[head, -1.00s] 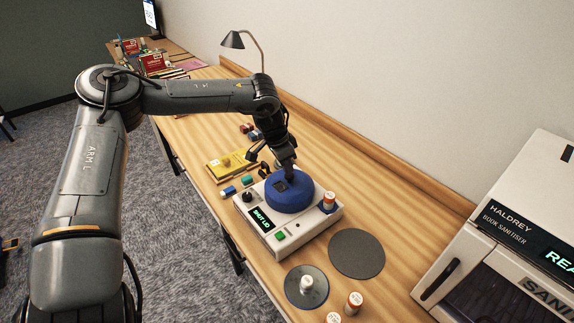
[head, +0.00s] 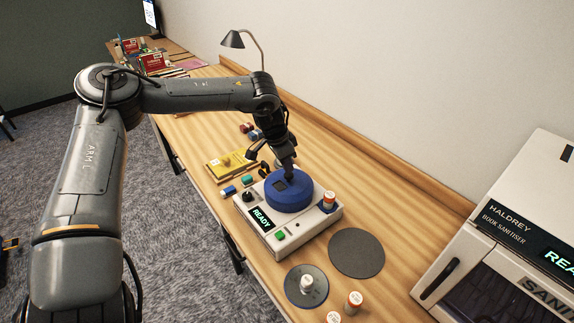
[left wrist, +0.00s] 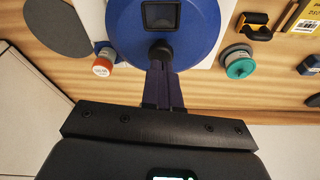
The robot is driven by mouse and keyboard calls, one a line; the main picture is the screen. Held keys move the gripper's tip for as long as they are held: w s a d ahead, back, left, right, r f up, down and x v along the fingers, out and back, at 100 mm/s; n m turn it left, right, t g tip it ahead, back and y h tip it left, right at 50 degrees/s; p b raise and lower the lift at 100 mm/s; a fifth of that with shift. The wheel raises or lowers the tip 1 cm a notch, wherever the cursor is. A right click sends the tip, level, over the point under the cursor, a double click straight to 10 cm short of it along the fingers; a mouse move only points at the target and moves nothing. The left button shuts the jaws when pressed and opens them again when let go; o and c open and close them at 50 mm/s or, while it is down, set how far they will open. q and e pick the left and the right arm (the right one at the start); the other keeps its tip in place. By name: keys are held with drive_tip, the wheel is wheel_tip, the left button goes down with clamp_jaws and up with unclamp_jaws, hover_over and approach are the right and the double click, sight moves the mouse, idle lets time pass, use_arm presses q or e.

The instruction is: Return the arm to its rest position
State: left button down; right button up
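My left arm reaches in from the left over a white machine (head: 285,236) with a round blue lid (head: 287,203). The lid looks shut. My left gripper (head: 289,178) is at the lid's far edge. In the left wrist view its two fingers (left wrist: 161,78) are together, with their tips at a dark round knob by the rim of the blue lid (left wrist: 118,22). I see nothing held between them, and I cannot tell whether the tips touch the lid. My right gripper is not in view.
An orange-and-white bottle (head: 329,200) stands at the machine's right corner. A bare grey disc (head: 357,256) and a disc (head: 294,297) carrying a white bottle lie in front. A desk lamp (head: 234,40) stands behind. A book sanitiser (head: 500,235) fills the right.

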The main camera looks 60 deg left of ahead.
use_arm(q)
wheel_tip(320, 180, up, 6)
drive_tip(key=p, duration=0.3)
idle(0.5)
idle(0.4)
